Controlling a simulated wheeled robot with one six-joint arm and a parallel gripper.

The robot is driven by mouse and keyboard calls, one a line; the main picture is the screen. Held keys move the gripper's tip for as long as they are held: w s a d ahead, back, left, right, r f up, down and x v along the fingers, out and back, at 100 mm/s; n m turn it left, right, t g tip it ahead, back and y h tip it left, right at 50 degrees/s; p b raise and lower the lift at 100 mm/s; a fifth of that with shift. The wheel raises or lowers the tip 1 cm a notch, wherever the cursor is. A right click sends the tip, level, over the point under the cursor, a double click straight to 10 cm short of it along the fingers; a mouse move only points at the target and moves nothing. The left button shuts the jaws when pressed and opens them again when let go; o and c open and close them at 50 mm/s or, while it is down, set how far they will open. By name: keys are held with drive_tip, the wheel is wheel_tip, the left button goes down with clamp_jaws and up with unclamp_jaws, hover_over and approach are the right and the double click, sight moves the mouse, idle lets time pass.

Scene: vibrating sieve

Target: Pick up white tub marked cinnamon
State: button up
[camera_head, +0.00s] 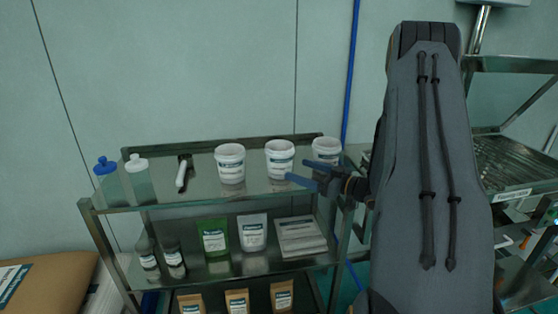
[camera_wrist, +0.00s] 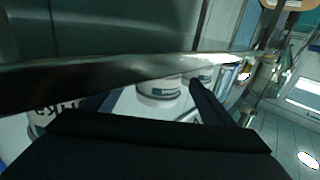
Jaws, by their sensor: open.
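Three white tubs with printed labels stand in a row on the top shelf: a left tub (camera_head: 230,164), a middle tub (camera_head: 279,160) and a right tub (camera_head: 326,150). The labels are too small to read, so I cannot tell which says cinnamon. My gripper (camera_head: 299,172) is open and empty, its blue fingers pointing left near the middle and right tubs. It partly covers the right tub's lower part. In the wrist view, a white tub (camera_wrist: 159,90) shows beyond the dark fingers, partly hidden by a metal bar. I cannot tell whether the fingers touch any tub.
Pouches and jars fill the lower shelves. The sieve machine (camera_head: 515,165) stands right, behind my arm. A wall closes the back.

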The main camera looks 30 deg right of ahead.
sight(290, 165)
drive_tip(key=shift+x, duration=0.85)
drive_tip(key=p+x, duration=0.1)
drive_tip(key=x, duration=0.1)
drive_tip(key=p+x, duration=0.1)
drive_tip(key=x, duration=0.1)
drive_tip(key=shift+w+a+r+p, duration=0.1)
drive_tip(key=shift+a+r+p, duration=0.15)
drive_tip(key=shift+a+p, duration=0.1)
drive_tip(key=shift+w+a+f, duration=0.1)
drive_tip(key=shift+w+a, duration=0.05)
drive_tip(key=shift+w, duration=0.3)
drive_tip(key=c, duration=0.9)
drive_tip(key=shift+c, duration=0.5)
drive_tip(key=shift+r, duration=0.25)
